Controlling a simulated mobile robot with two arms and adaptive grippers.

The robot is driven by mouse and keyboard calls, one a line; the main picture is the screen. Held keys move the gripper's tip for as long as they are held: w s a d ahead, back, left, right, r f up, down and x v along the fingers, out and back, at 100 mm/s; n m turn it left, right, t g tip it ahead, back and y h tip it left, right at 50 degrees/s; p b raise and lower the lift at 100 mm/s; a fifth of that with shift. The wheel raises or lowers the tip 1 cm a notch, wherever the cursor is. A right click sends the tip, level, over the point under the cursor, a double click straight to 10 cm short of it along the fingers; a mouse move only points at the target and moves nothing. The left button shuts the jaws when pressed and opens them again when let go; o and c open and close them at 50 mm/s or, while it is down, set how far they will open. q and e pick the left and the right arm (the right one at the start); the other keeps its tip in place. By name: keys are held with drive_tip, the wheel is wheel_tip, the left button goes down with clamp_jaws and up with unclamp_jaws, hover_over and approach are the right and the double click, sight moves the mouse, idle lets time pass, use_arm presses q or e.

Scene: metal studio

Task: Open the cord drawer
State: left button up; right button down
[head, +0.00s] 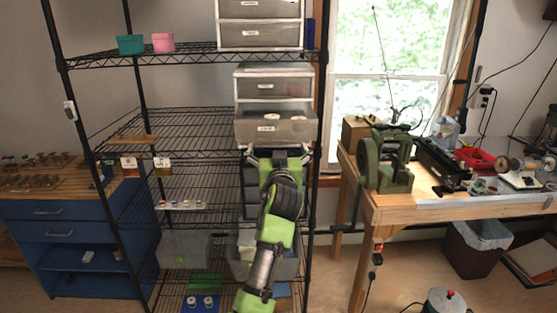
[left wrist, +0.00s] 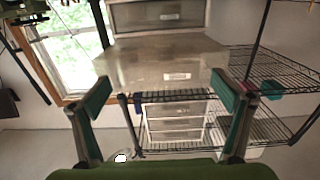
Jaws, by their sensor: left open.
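A translucent grey drawer (head: 275,128) with a small white label sits low in the plastic drawer unit (head: 272,70) on the wire shelf. It stands out toward me from the drawer above it. I cannot read its label, so I cannot tell that it is the cord drawer. My left gripper (head: 278,152) is just below the front of this drawer, its fingers spread and nothing between them. In the left wrist view a labelled drawer front (left wrist: 160,65) shows beyond the open green-padded fingers (left wrist: 162,97). Whether a finger touches it is unclear. My right gripper is out of view.
More drawers (head: 260,36) stand on the shelf above. Teal (head: 131,44) and pink (head: 163,42) boxes are up left. Clear bins (head: 185,248) are low on the rack. A wooden workbench (head: 450,205) is close on the right, a blue cabinet (head: 60,235) on the left.

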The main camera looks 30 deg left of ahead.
use_arm(q)
drive_tip(key=v, duration=0.8)
